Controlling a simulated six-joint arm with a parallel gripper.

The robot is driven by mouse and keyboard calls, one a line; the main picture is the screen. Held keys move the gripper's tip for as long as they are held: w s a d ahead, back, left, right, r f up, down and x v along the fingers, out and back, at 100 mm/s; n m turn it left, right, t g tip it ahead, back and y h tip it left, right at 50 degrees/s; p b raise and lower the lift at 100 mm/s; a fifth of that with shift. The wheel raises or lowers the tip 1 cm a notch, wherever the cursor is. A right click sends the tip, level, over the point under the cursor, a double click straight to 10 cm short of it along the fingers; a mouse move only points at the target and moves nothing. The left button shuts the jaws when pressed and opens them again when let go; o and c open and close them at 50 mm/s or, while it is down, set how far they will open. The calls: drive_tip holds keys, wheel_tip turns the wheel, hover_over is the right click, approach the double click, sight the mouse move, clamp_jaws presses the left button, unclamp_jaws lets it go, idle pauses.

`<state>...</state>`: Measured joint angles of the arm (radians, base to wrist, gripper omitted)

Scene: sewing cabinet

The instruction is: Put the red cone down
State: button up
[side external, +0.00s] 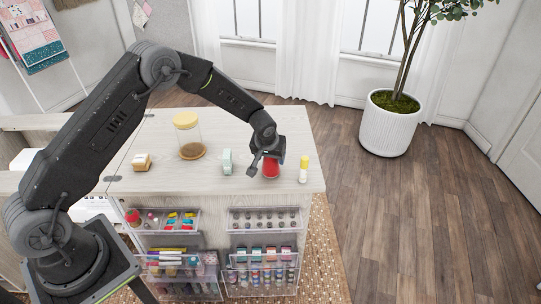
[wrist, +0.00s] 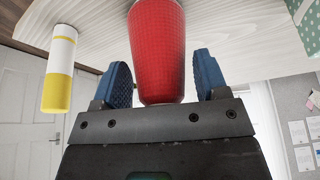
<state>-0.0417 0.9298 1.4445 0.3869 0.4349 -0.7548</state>
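The red cone (side external: 271,168), a tapered red spool shape, is at the front right of the pale wooden cabinet top (side external: 200,180). It looks upright and appears to stand on the top. In the wrist view the red cone (wrist: 158,50) is between my two blue fingertips, with a narrow gap showing on each side. The cone's far end runs out of the wrist view.
A yellow-and-white bottle (side external: 304,169) stands close right of the cone, near the right edge. A mint green block (side external: 227,161) stands to the left. A yellow-lidded glass jar (side external: 188,140) and a small yellow-and-white item (side external: 141,162) are farther left. Clear drawers (side external: 262,220) lie below the front edge.

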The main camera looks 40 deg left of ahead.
drive_tip(key=shift+o, duration=0.7)
drive_tip(key=shift+r, duration=0.3)
drive_tip(key=v, duration=1.2)
